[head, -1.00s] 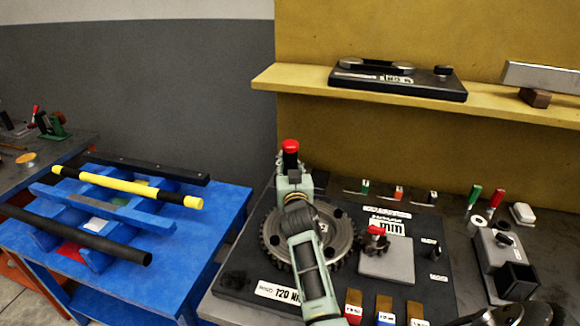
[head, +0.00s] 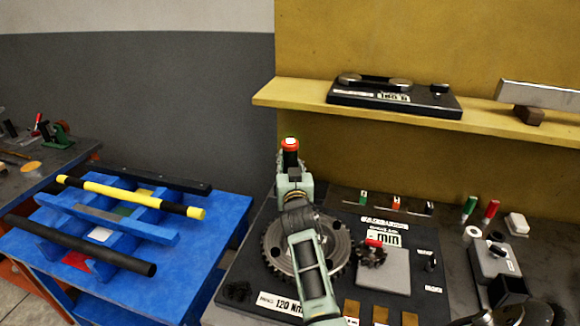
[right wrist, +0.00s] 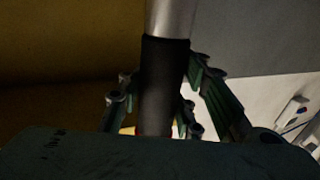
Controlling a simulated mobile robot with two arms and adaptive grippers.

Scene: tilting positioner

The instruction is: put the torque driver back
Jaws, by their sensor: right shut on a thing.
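The torque driver is a dark cylinder with a red cap (head: 290,145) and stands upright above the gear in the head view. My right gripper (head: 292,172), on its pale green arm, is shut on it. In the right wrist view the driver (right wrist: 165,85) shows a black sleeve and a silver shaft between the dark green fingers (right wrist: 155,108). The tip of the driver is hidden by my arm in the head view. My left gripper is not in view.
A large toothed gear (head: 337,244) lies behind my arm on a dark board. A small red-topped gear (head: 371,254) stands on a grey plate (head: 390,288). A grey device (head: 492,262) is at right. A yellow shelf (head: 290,99) runs behind; a blue rack table (head: 222,222) is at left.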

